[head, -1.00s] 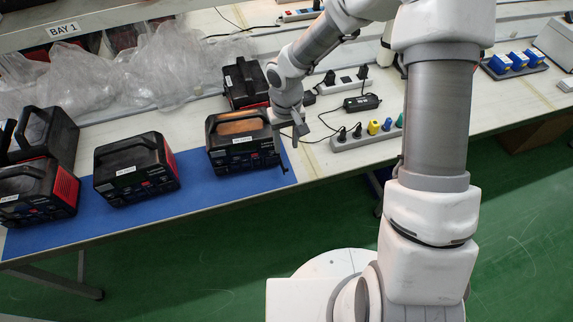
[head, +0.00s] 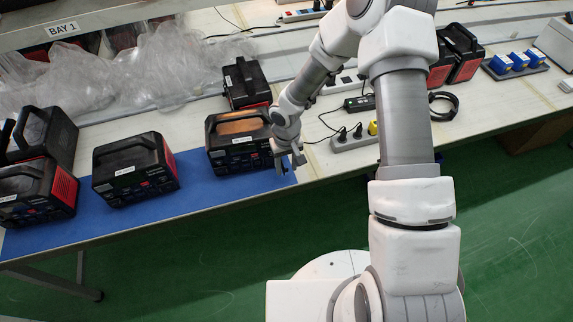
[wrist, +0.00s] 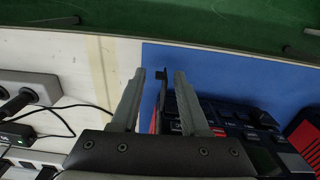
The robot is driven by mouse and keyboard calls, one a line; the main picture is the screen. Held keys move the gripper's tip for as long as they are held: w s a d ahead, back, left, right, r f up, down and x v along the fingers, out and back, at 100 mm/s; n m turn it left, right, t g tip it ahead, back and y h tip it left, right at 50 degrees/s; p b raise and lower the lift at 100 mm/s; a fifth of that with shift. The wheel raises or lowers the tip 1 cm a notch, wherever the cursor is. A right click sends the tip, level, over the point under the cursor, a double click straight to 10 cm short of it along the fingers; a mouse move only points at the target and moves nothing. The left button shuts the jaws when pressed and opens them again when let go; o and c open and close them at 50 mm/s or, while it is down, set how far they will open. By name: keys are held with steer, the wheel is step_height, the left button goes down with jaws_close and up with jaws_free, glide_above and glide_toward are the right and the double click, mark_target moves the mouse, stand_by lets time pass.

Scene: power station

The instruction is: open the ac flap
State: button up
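The black power station (head: 240,142) nearest my gripper stands at the right end of the blue mat, with a brown patch on its top. My gripper (head: 288,166) is at its right front corner. In the wrist view my gripper (wrist: 160,75) is open, its two grey fingers apart. A thin dark piece (wrist: 163,76), which looks like the ac flap, sticks out from the station's edge and lies between the fingers in the picture. I cannot tell whether either finger touches it. The station's labelled front (wrist: 225,120) shows right of the fingers.
More power stations (head: 135,166) stand to the left and one behind. The blue mat (head: 215,191) is bare along its front edge. Power strips (head: 352,143) with plugs and cables lie to the right. Clear plastic bags (head: 165,62) lie at the back.

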jaws_close()
steer(key=shift+d, duration=0.1)
steer(key=n, duration=0.2)
steer(key=w+d+n, duration=0.1)
steer(key=shift+n+b, duration=0.3)
steer(key=shift+n, duration=0.1)
steer(key=shift+w+d+n, duration=0.2)
steer(key=shift+w+n, duration=0.15)
steer(key=shift+n, duration=0.65)
steer(key=shift+w+d+n, duration=0.2)
steer(key=shift+w+n, duration=0.1)
steer(key=shift+n, duration=0.7)
steer(key=shift+o, duration=0.3)
jaws_free()
